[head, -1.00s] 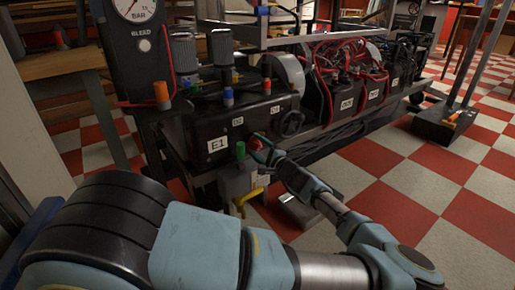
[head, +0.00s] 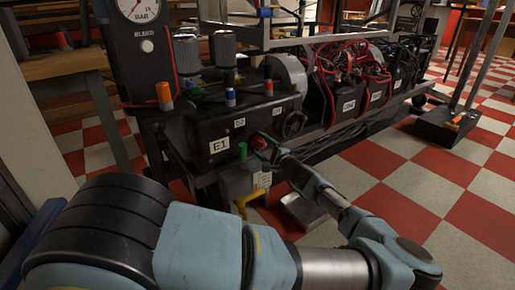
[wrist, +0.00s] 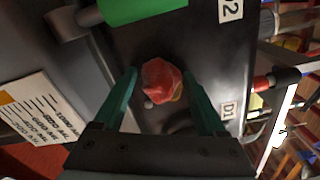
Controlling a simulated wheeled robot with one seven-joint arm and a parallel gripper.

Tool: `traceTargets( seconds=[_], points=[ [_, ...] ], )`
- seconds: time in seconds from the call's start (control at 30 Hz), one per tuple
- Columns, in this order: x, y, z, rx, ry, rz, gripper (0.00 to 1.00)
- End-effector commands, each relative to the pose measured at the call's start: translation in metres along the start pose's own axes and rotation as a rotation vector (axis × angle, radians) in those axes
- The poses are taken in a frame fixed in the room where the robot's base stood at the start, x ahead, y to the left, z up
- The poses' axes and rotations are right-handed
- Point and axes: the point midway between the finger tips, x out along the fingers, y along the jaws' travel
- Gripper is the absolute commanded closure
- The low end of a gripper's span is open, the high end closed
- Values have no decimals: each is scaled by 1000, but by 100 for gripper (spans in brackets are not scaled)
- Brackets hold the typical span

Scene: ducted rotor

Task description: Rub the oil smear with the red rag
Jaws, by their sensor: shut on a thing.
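The red rag (wrist: 161,80) is a crumpled wad between the two teal fingers of my gripper (wrist: 162,88) in the wrist view. The gripper is shut on it. In the head view the rag (head: 259,142) shows as a small red patch at the front face of the black E1 housing (head: 205,128), at the tip of my gripper (head: 264,146). I cannot tell whether the rag touches the face. A small yellowish patch shows at the rag's lower right edge in the wrist view. I cannot make out the oil smear.
A green cap (head: 242,151) and a grey box with a yellow pipe (head: 248,198) are close to my gripper. A black handwheel (head: 293,124) sits to the right. A gauge panel (head: 140,45) stands at the left.

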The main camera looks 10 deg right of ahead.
Motion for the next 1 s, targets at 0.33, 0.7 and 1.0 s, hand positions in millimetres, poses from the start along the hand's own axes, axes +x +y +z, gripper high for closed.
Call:
traceTargets(
  seconds=[0.33,0.7,1.0],
  points=[
    [-1,-7,-21,-1,1,0,100],
    [2,-16,-48,0,0,1,100],
    [0,-21,-53,1,0,0,100]
  ],
)
